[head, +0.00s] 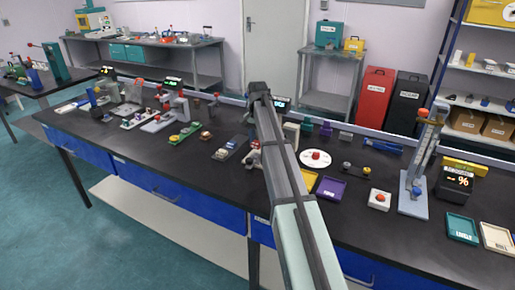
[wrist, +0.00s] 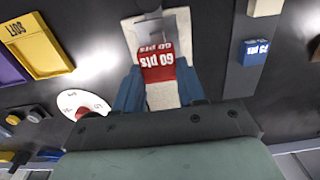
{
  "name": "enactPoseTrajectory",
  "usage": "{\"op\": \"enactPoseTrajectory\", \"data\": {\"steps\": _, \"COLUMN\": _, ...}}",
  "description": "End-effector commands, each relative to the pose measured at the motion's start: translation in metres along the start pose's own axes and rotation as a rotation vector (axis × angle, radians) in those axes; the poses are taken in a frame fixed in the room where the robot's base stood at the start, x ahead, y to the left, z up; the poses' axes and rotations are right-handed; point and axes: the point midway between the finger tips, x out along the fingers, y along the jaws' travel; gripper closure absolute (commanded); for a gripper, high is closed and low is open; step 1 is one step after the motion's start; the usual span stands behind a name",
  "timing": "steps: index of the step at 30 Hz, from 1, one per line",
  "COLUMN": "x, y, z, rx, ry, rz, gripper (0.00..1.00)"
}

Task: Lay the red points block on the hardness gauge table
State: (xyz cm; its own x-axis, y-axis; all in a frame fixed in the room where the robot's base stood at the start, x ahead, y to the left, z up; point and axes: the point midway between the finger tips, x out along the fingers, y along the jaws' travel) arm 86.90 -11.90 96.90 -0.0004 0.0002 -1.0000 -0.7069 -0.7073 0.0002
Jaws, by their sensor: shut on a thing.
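The red points block (wrist: 157,68), marked "60 pts", is between the two blue fingers of my gripper (wrist: 159,84) in the wrist view. The fingers are shut on its sides, and its label reads upside down. Just beyond it in the wrist view is a pale stand with a shiny grey plate (wrist: 160,35), which mirrors the label. I cannot tell whether this is the hardness gauge table, or whether the block touches it. In the head view my arm hides my gripper; a small red and pale thing (head: 254,155) shows beside the arm, too small to identify.
A white disc with a red piece (head: 315,158), a yellow tray and a purple tray (head: 328,190) lie right of my arm. A tall gauge stand (head: 417,165) is farther right.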

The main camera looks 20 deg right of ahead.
Motion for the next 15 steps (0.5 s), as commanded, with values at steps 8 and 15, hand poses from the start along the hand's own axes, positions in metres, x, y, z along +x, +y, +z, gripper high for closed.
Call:
{"op": "enactPoseTrajectory", "data": {"steps": 8, "x": 0.026, "y": 0.0, "z": 0.0, "rx": 0.0, "ry": -0.001, "rz": 0.0, "gripper": 0.9}}
{"op": "enactPoseTrajectory", "data": {"steps": 15, "x": 0.039, "y": 0.0, "z": 0.0, "rx": 0.0, "ry": 0.001, "rz": -0.001, "gripper": 0.9}}
